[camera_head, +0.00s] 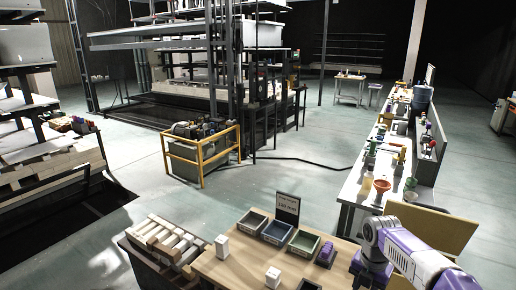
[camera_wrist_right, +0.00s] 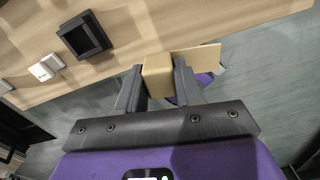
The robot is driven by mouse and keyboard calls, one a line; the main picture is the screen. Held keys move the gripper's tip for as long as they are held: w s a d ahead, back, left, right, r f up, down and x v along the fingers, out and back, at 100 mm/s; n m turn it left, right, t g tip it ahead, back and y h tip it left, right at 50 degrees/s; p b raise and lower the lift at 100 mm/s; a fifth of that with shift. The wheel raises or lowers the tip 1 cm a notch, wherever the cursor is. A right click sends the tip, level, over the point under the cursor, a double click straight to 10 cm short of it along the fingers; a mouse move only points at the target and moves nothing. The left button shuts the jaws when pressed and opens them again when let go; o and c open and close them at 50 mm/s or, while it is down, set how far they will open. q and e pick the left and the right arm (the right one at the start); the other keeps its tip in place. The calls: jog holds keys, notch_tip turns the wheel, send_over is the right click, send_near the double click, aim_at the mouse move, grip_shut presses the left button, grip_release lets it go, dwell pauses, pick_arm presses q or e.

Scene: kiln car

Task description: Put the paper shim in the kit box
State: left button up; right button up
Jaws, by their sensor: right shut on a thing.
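My right gripper (camera_wrist_right: 159,88) is shut on a small tan block (camera_wrist_right: 157,75), near the edge of the wooden table. I cannot tell for certain that this block is the paper shim. A flat tan panel (camera_wrist_right: 205,56) shows just beyond it; I cannot tell whether they touch. In the head view my right arm comes in at the lower right, and its fingers are not visible. A tan board (camera_head: 432,228) shows behind that arm. No container is clearly marked as the kit box. My left gripper is not in view.
The wooden table (camera_head: 235,268) carries several bins (camera_head: 277,232), a purple-filled holder (camera_head: 326,252), white blocks (camera_head: 273,277) and a small sign (camera_head: 287,207). A dark square tray (camera_wrist_right: 84,37) shows in the wrist view. A long bench (camera_head: 350,188) stands at the right.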

jog(key=shift+w+a+f+m, duration=0.15)
jog(key=shift+a+f+m, duration=0.15)
jog(key=shift+m, duration=0.3)
jog(key=shift+s+a+f+m, duration=0.15)
jog(key=shift+s+m, duration=0.1)
jog(key=shift+m, duration=0.25)
jog(key=s+a+f+m, duration=0.4)
jog(key=f+m, duration=0.4)
jog(key=m, duration=0.4)
jog(key=s+a+f+m, duration=0.4)
jog(key=a+f+m, duration=0.2)
jog(key=m, duration=0.7)
notch_tip(320, 180, down, 2)
jog(key=shift+s+a, duration=0.2)
jog(key=shift+s, duration=0.2)
